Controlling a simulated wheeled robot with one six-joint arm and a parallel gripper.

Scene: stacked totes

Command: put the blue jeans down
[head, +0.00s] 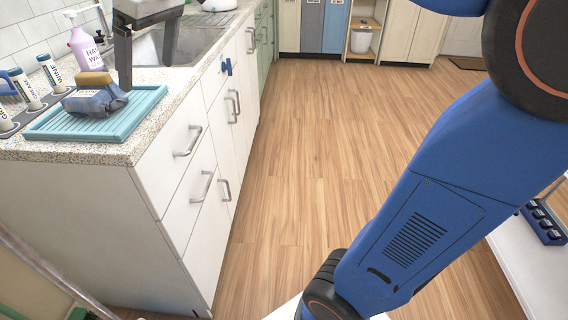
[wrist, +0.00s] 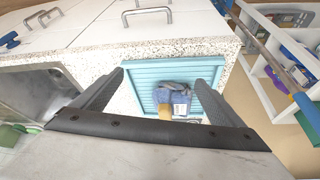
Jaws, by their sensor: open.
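The blue jeans (head: 88,104), a small folded bundle, lie on a ribbed teal tray (head: 138,112) on the counter's near end. A tan block-like piece shows against the bundle; I cannot tell if it is separate. In the wrist view the jeans (wrist: 174,96) lie on the tray (wrist: 146,78), between and beyond my fingers. My gripper (head: 146,76) is open, its fingers pointing down, with nothing held. In the wrist view my gripper (wrist: 159,79) has its fingers wide apart. In the head view one finger overlaps the jeans' right edge; I cannot tell if it touches.
A lilac hand-wash bottle (head: 84,48) and several labelled tubes (head: 27,90) in a dark holder stand behind and left of the tray. The sink (head: 185,42) lies beyond. White drawers front the counter (head: 60,148). The wooden floor (head: 310,150) is clear.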

